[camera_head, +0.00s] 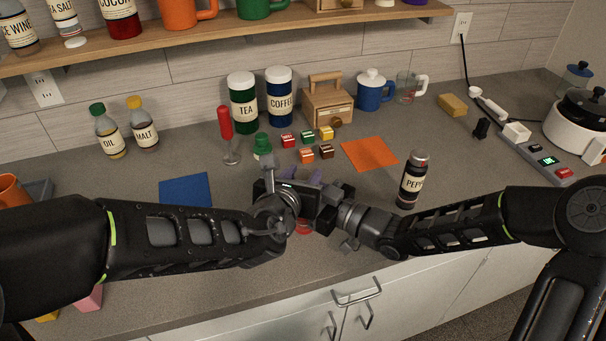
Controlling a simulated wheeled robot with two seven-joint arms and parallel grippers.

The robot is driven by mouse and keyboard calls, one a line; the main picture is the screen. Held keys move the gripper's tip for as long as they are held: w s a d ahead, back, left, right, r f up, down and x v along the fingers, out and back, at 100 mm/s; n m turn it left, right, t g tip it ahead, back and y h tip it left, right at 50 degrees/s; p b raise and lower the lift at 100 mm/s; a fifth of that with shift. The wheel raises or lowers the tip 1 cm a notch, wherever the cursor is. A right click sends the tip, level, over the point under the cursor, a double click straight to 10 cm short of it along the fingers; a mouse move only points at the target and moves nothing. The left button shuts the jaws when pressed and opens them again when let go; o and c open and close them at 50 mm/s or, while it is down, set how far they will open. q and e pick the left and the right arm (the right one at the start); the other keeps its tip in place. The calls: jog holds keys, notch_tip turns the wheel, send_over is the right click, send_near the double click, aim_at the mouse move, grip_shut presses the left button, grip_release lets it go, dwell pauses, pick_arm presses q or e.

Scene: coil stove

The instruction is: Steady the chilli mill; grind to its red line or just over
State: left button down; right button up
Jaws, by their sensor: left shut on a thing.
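My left gripper (290,192) and my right gripper (322,198) meet close together at the middle of the counter, near its front edge. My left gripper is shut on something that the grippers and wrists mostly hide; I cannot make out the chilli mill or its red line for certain. Small purple parts (316,176) show just behind the grippers. A bit of red (304,228) shows below them. The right fingers are hidden, so I cannot tell whether they are open.
A green-capped bottle (262,146) stands just behind my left gripper. A pepper bottle (412,182) stands right of my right gripper. Several small coloured boxes (307,155), an orange mat (369,153) and a blue mat (186,189) lie around. The counter's front right is clear.

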pick_arm(q)
jog(key=shift+m+g+h, duration=0.3)
jog(key=shift+m+h, duration=0.6)
jog(key=shift+h, duration=0.1)
jog(key=c, duration=0.9)
grip_release()
jog(key=shift+d+n+y, duration=0.2)
jog(key=shift+n+y, duration=0.1)
jog(key=shift+y, duration=0.1)
